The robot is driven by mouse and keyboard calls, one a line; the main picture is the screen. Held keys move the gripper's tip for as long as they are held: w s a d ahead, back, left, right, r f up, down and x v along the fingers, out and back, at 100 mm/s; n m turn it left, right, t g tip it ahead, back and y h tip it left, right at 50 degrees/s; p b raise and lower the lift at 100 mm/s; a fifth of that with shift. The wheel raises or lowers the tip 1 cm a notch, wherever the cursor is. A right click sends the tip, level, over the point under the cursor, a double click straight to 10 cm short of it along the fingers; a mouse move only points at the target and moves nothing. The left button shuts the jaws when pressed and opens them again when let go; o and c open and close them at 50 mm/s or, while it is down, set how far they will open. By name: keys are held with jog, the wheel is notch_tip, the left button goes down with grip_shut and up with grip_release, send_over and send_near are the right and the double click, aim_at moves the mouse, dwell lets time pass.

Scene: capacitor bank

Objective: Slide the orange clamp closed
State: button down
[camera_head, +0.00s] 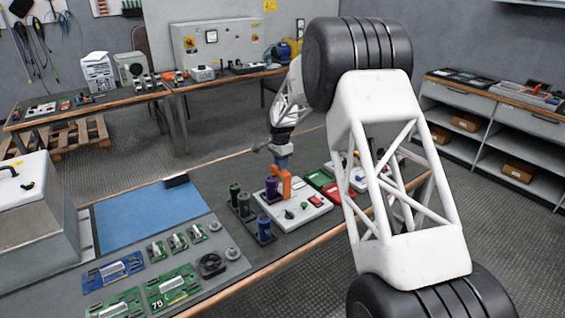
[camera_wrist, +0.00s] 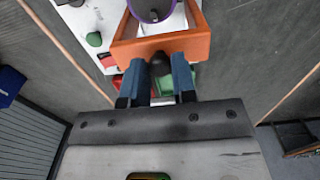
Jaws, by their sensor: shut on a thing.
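The orange clamp (camera_head: 284,182) stands on the white panel board (camera_head: 300,211) on the workbench, beside a purple capacitor (camera_head: 271,187). In the wrist view the orange clamp (camera_wrist: 190,46) is a frame partly around the purple cylinder (camera_wrist: 151,8), with a dark knob (camera_wrist: 161,62) on its near side. My gripper (camera_wrist: 161,75) has its blue fingers on either side of that knob and is shut on it. My gripper (camera_head: 283,160) comes down from above at the clamp in the head view. How far the clamp has slid cannot be told.
Several capacitors (camera_head: 264,228) stand in a dark holder left of the board. Green circuit boards (camera_head: 172,287) and a fan (camera_head: 211,265) lie at the front. Red and green trays (camera_head: 328,183) sit right of the board. A blue mat (camera_head: 150,217) is free.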

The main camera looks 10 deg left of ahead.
jog(key=shift+s+a, duration=1.65)
jog(key=shift+s, duration=0.05)
jog(key=c, duration=1.1)
grip_release()
jog(key=shift+r, duration=3.5)
